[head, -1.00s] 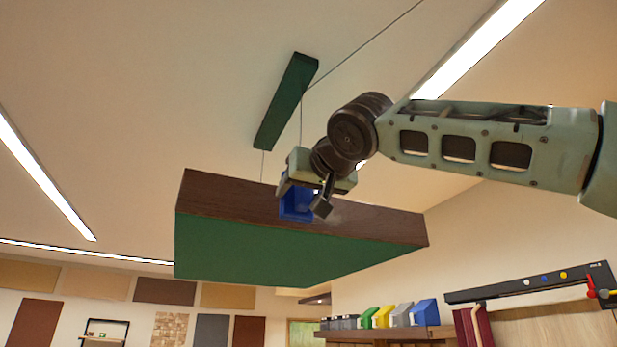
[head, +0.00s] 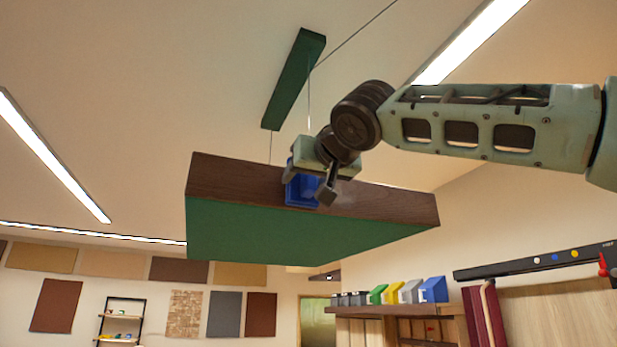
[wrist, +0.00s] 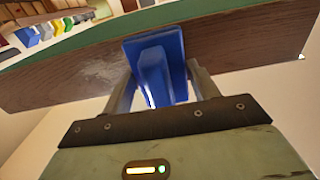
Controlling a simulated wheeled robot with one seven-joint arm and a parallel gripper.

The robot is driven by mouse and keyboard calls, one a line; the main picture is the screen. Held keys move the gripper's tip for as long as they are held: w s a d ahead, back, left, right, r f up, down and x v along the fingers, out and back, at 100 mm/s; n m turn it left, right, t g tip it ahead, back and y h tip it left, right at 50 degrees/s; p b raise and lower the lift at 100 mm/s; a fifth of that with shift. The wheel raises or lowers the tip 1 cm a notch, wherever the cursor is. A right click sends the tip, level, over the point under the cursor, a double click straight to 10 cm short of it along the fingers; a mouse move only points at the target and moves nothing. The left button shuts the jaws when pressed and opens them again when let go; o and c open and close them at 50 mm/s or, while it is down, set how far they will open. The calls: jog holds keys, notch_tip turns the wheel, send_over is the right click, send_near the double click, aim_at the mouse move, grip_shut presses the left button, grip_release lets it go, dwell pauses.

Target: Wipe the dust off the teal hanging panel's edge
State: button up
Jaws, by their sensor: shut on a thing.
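The teal hanging panel (head: 290,235) hangs from thin wires below the ceiling, its green underside and dark brown wood-grain edge (head: 395,203) in view. In the wrist view the edge (wrist: 245,60) crosses the picture, with a pale dusty patch (wrist: 97,75) left of the wiper. In the head view some pale dust shows just right of my gripper. My gripper (head: 310,190) is shut on the handle of a blue wiper (head: 302,187). The wiper's blue pad (wrist: 137,50) faces the brown edge and overlaps it in both views; I cannot tell whether it touches.
A smaller green beam (head: 294,80) hangs behind and above the panel on wires. A shelf (head: 395,308) with coloured boxes stands at lower right, beside a dark rail (head: 540,262). Sample boards line the far wall. Open air lies around the panel's left end.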

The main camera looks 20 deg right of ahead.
aim_at(356, 198)
jog(key=shift+w, duration=0.85)
jog(key=shift+d, duration=0.1)
jog(key=shift+d+r+p, duration=0.1)
jog(key=shift+d+p, duration=0.3)
jog(key=shift+d, duration=4.05)
jog(key=shift+w+d+p, duration=0.1)
jog(key=shift+d+p, duration=0.5)
jog(key=shift+d, duration=1.7)
